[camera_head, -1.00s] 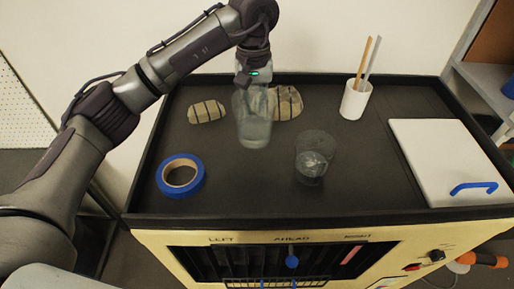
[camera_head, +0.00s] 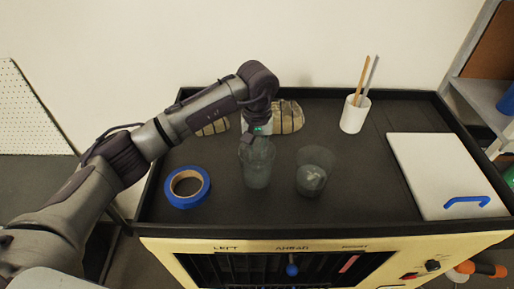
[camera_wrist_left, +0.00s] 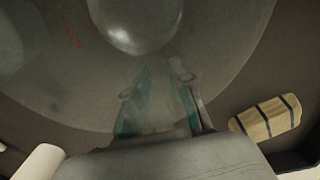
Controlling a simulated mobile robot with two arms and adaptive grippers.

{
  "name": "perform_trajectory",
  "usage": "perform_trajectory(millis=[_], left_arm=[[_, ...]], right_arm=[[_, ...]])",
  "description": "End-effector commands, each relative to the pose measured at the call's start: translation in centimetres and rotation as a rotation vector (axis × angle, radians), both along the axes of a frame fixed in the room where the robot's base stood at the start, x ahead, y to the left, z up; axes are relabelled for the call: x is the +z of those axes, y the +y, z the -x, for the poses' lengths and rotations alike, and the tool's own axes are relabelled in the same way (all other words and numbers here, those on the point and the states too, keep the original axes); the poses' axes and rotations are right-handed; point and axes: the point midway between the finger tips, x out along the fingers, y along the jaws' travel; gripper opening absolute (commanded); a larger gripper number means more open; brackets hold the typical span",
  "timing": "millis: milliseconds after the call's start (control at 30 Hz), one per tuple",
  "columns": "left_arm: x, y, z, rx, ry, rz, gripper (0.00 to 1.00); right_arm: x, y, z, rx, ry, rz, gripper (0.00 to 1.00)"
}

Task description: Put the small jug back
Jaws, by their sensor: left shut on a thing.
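A clear glass jug (camera_head: 257,168) is held by my left gripper (camera_head: 256,139), which is shut on its upper part from behind. The jug is upright, over the front middle of the dark cart top; I cannot tell whether its base touches. A second clear vessel (camera_head: 315,173) stands just right of it, with a small gap between them. In the left wrist view, the fingers (camera_wrist_left: 160,90) close on the wall of a large transparent round vessel (camera_wrist_left: 225,50) that fills the upper part. Faint red marks show there. My right gripper is not in view.
A blue tape roll (camera_head: 187,187) lies left of the jug. Striped tan bundles (camera_head: 287,117) lie behind my gripper. A white cup with sticks (camera_head: 355,113) stands at the back right, and a white board with a blue handle (camera_head: 430,165) lies right. The cart top has a raised rim.

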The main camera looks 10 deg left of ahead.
Motion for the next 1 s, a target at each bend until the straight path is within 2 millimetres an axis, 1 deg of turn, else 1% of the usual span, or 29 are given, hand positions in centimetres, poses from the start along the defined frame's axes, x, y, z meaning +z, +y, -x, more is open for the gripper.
perform_trajectory(millis=[100,133,267,533,633,667,767,867,1000], left_arm=[[-0.3,0.0,0.0,0.000,-0.001,0.000,0.00],[-0.2,0.0,0.0,0.000,-0.001,0.000,0.24],[-0.2,0.0,0.0,0.000,0.000,0.000,0.46],[-0.1,0.0,0.0,0.000,0.000,0.000,0.46],[0.3,0.0,0.0,0.000,0.001,0.000,0.46],[0.3,0.0,-0.1,0.000,-0.002,0.001,0.46],[1.6,0.0,-0.2,-0.001,-0.006,0.001,0.46],[3.6,0.0,-0.2,0.000,-0.007,0.000,0.46],[6.7,0.0,-0.2,0.001,-0.007,0.000,0.46]], right_arm=[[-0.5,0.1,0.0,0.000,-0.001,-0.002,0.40],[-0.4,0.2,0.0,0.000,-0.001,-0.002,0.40],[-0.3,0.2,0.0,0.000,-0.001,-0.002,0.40],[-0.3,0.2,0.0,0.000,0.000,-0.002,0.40],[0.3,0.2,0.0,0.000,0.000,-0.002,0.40],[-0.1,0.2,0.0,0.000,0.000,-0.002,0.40],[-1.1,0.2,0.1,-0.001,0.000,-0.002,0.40],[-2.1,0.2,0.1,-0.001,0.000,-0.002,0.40],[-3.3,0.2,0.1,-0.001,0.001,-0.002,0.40]])
